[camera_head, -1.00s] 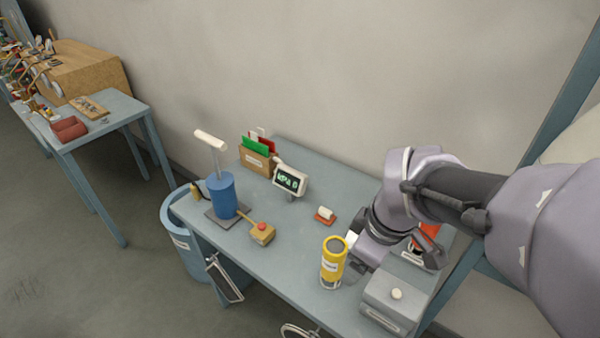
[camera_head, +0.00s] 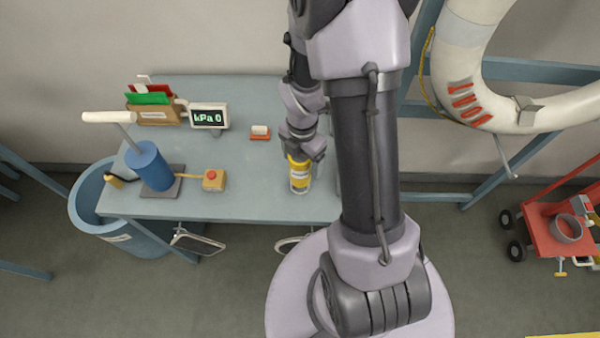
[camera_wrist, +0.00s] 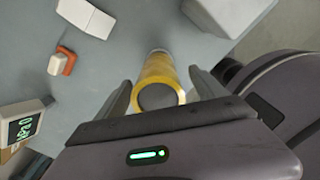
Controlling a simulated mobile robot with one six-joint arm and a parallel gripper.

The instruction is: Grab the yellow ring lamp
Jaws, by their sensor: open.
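The yellow ring lamp (camera_head: 299,180) is a yellow cylinder with a pale label, standing upright near the front edge of the grey-blue table (camera_head: 240,205). My gripper (camera_head: 305,155) is at its upper end in the head view, and partly hides it. In the wrist view the lamp (camera_wrist: 158,70) lies between the two spread fingers of my gripper (camera_wrist: 160,80). Its yellow rim surrounds a dark grey disc that faces the camera. The fingers are open, one on each side; I cannot tell whether either touches it.
A small red-and-white block (camera_head: 260,132), a kPa display (camera_head: 209,117), a blue pump (camera_head: 150,165) and a yellow box with a red button (camera_head: 213,180) are on the table to the left. A grey box (camera_wrist: 222,12) and white block (camera_wrist: 86,17) are near the lamp.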

